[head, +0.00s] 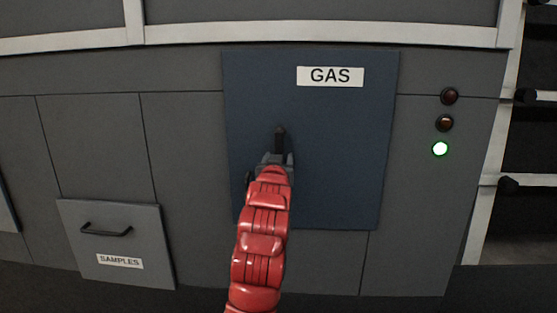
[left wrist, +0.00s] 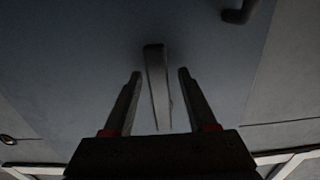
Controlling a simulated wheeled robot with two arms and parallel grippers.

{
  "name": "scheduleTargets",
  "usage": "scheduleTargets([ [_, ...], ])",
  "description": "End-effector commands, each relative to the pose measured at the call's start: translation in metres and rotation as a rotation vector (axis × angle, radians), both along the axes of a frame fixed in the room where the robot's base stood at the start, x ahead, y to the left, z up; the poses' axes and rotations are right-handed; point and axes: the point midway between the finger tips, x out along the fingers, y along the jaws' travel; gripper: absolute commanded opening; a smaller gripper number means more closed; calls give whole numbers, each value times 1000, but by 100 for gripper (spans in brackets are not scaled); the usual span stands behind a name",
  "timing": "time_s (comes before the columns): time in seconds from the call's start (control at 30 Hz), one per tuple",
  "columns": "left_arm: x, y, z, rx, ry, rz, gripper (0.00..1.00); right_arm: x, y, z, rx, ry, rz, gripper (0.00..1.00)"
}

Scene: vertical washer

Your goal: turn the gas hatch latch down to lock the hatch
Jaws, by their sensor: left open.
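The gas hatch (head: 340,150) is a dark blue panel with a white GAS label (head: 330,76). It looks flush with the grey wall. The latch (head: 280,135) is a slim dark bar that stands roughly upright on the panel; its lower part is hidden by my gripper. My left gripper (head: 278,158), on the red arm from below, is at the latch. In the left wrist view my left gripper (left wrist: 158,90) is open. The latch (left wrist: 156,75) stands between its two fingers, with a gap on either side. My right gripper is not in view.
A dark handle (left wrist: 240,12) shows on the panel in the left wrist view. A SAMPLES drawer (head: 125,245) with a handle is at the lower left. The panel around the latch is clear.

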Motion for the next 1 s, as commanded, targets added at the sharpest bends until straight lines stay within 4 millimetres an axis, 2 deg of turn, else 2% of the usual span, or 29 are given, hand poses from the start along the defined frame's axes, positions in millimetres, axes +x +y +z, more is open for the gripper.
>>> scheduleTargets([
  [0.17,-10,-1,0,0,-1,-1,57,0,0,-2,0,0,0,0],
  [0.27,-25,-1,0,-1,-6,-1,57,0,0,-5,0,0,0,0],
  [0.8,-136,-1,-1,0,-4,-1,57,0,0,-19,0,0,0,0],
  [1.0,-164,0,0,1,-1,0,57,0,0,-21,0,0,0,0],
])
